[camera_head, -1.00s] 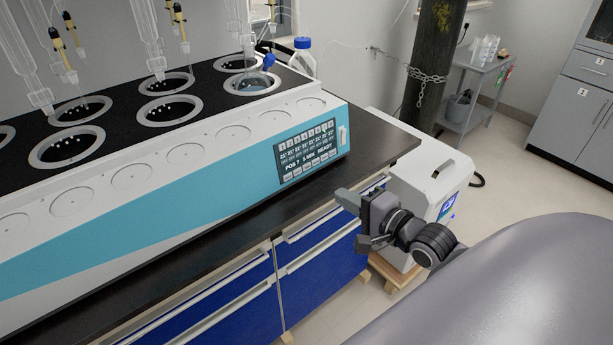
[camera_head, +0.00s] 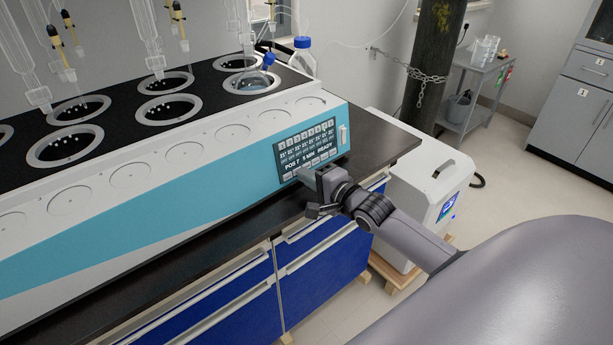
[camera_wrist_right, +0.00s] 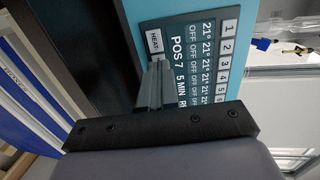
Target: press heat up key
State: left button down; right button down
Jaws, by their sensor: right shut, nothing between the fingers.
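The control panel (camera_head: 308,148) is a dark display on the turquoise front of the distiller (camera_head: 190,165). It reads "POS 7 5 MIN READY" above a row of small keys. In the right wrist view the key labelled "HEAT" (camera_wrist_right: 154,41) lies just beyond my fingertips, and the rest of its label is not readable. My right gripper (camera_head: 304,173) is shut and empty, with its fingers pointing at the lower edge of the panel. In the wrist view the fingertips (camera_wrist_right: 159,66) are at the HEAT key's near edge; whether they touch is unclear. The gripper hides part of the key row.
The black bench top (camera_head: 225,228) runs under the distiller, above blue drawers (camera_head: 315,255). A blue-capped bottle (camera_head: 302,62) stands behind the distiller.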

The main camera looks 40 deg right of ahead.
jog(key=shift+w, duration=0.3)
jog(key=shift+w, duration=0.4)
pick_arm(q)
jog(key=shift+s+r, duration=0.2)
jog(key=shift+s, duration=0.05)
pick_arm(e)
jog(key=shift+r, duration=0.2)
pick_arm(q)
jog(key=shift+s+r, duration=0.1)
jog(key=shift+r, duration=0.05)
